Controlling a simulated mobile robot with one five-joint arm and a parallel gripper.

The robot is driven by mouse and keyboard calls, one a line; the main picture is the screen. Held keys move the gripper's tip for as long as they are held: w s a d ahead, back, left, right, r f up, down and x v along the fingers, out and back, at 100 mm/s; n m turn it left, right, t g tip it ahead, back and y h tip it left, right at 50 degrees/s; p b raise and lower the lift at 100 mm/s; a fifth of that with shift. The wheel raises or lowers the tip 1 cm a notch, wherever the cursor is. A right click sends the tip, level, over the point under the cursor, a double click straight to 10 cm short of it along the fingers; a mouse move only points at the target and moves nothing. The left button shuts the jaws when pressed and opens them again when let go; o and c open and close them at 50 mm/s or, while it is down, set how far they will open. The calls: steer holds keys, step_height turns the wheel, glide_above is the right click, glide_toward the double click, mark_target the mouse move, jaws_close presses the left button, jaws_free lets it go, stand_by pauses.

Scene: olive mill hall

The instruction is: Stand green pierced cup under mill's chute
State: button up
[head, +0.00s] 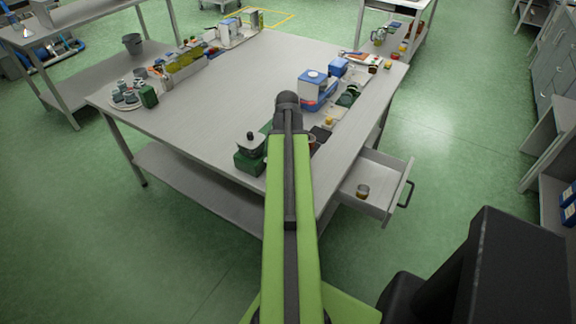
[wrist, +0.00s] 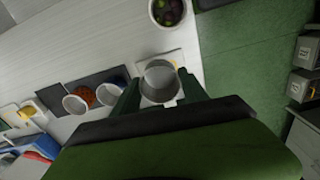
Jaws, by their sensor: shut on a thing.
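In the wrist view my gripper (wrist: 158,92) is shut on a cup (wrist: 160,78), seen from above with its round mouth open and its inside grey and empty-looking. Its holes and green colour do not show clearly. The cup is over or near a pale board at the edge of the worktable; I cannot tell how high. In the head view my arm hides the gripper and the cup. A blue and white machine (head: 313,88) stands on the table, and a dark green and grey device with a black knob (head: 250,151) stands near the front edge. I cannot tell which is the mill, and no chute is clear.
Two white cups with contents (wrist: 76,103) (wrist: 109,94) stand on dark mats left of the gripper. A bowl of dark olives (wrist: 168,11) is beyond it. A drawer (head: 376,200) stands open at the right, holding a small jar (head: 362,191). The table's middle (head: 225,100) is clear.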

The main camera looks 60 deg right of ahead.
step_height(320, 180, down, 7)
steer(key=b, duration=0.6)
steer(key=shift+r+b, duration=0.2)
steer(key=shift+b, duration=0.1)
steer(key=shift+w+r+p, duration=0.15)
steer(key=shift+w, duration=0.4)
steer(key=shift+w+r+p, duration=0.15)
steer(key=shift+w, duration=0.85)
steer(key=shift+f, duration=0.1)
steer(key=o, duration=1.4)
steer(key=shift+o, duration=0.2)
